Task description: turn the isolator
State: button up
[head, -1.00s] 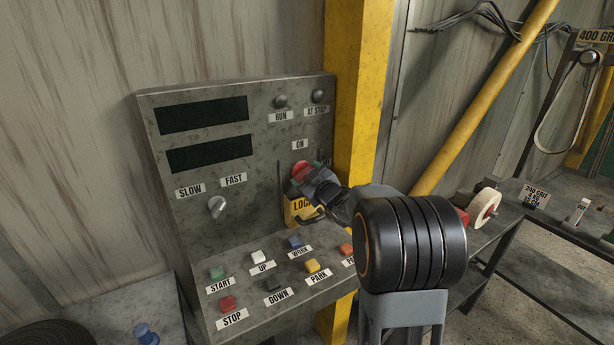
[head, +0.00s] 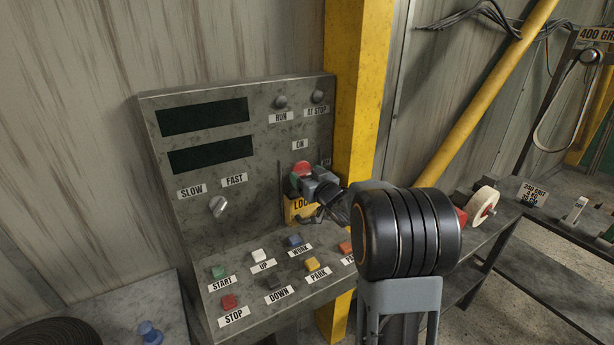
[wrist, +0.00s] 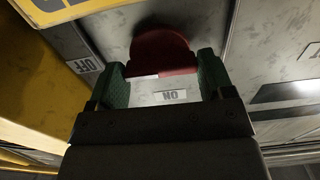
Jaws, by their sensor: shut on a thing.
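The red isolator knob (head: 301,167) is on the grey control panel (head: 255,203), below a white ON label (head: 299,144). My gripper (head: 304,178) is shut on the knob, its arm coming from the right. In the wrist view the red knob (wrist: 162,48) shows between the two green finger pads. The ON label (wrist: 170,96) appears upside down between the fingers, and an OFF label (wrist: 84,65) is at the left. The gripper hides part of the knob in the head view, so its exact pointing is hard to tell.
A yellow plate (head: 294,206), partly covered, sits below the knob. Several coloured push buttons line the lower panel, and a speed selector (head: 218,206) is at left. A yellow post (head: 361,95) stands close on the right. A bench with a white-faced wheel (head: 483,205) lies further right.

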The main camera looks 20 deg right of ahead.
dwell(0.3)
jog(key=o, duration=0.9)
jog(key=shift+s, duration=0.1)
jog(key=s, duration=0.4)
jog(key=s+d+b, duration=0.1)
jog(key=s, duration=0.8)
jog(key=shift+s+d+b, duration=0.3)
jog(key=shift+b, duration=0.1)
